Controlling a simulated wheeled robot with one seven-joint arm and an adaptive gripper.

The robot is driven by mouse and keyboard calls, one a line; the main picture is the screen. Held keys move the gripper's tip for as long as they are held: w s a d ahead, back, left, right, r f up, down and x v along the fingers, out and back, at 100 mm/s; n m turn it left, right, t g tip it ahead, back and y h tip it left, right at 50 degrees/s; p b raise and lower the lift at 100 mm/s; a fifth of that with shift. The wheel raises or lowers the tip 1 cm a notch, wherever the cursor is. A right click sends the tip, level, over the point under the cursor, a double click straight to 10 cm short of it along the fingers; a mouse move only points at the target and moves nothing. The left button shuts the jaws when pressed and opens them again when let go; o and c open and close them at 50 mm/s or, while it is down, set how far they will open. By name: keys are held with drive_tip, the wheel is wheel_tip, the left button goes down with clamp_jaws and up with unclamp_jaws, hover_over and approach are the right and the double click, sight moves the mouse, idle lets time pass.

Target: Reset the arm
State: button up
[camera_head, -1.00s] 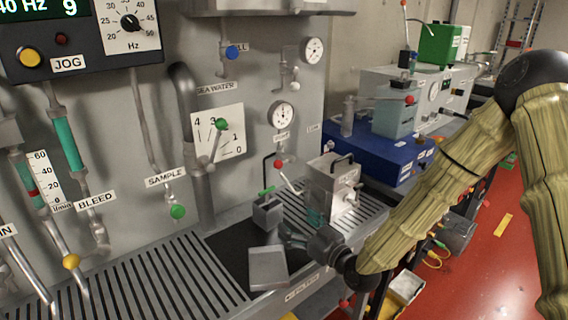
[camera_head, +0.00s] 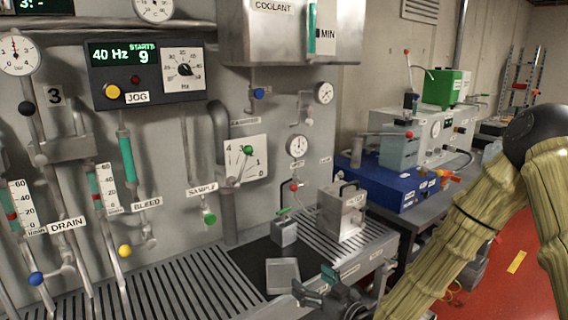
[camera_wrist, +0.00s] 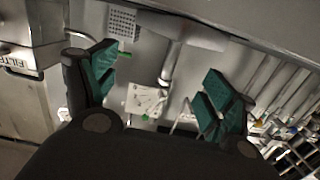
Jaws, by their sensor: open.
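My gripper (camera_head: 328,283) is in the lower middle of the head view, in front of the bench edge. In the wrist view my gripper (camera_wrist: 160,92) shows two green-padded fingers spread wide apart, with nothing held between them. My arm, in a tan ribbed sleeve, comes in from the right of the head view. A grey box with a black handle (camera_head: 343,208) stands on the slatted bench behind the gripper. A small grey flat tray (camera_head: 283,275) lies on the dark mat left of the gripper.
The panel holds a JOG control box (camera_head: 147,73), a green sample knob (camera_head: 210,218), gauges and pipes. A small grey box with a green handle (camera_head: 284,232) stands on the dark mat. A blue case (camera_head: 385,184) is on the right bench. Red floor (camera_head: 505,285) is open at right.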

drive_tip(key=s+d+f+m+g+h, duration=0.25)
drive_tip(key=s+f, duration=0.55)
drive_tip(key=f, duration=0.4)
drive_tip(key=s+d+f+m+g+h, duration=0.1)
drive_tip(key=s+d+f+g+h, duration=0.25)
drive_tip(key=s+f, duration=0.6)
drive_tip(key=s+d+f+m+g+h, duration=0.1)
drive_tip(key=s+d+f+g, duration=0.1)
drive_tip(key=s, duration=0.5)
drive_tip(key=s+d+f+m+g+h, duration=0.1)
drive_tip(key=s+d+f+g, duration=0.2)
drive_tip(key=s+f, duration=0.3)
drive_tip(key=s+d+f+m+g+h, duration=0.1)
drive_tip(key=s+d+f+g, duration=0.1)
drive_tip(key=s, duration=0.8)
wheel_tip(320, 180, down, 2)
drive_tip(key=shift+s+d+f+m+g+h, duration=0.1)
drive_tip(key=shift+s+d+m+g+h, duration=0.2)
drive_tip(key=shift+d, duration=0.55)
drive_tip(key=shift+w, duration=0.1)
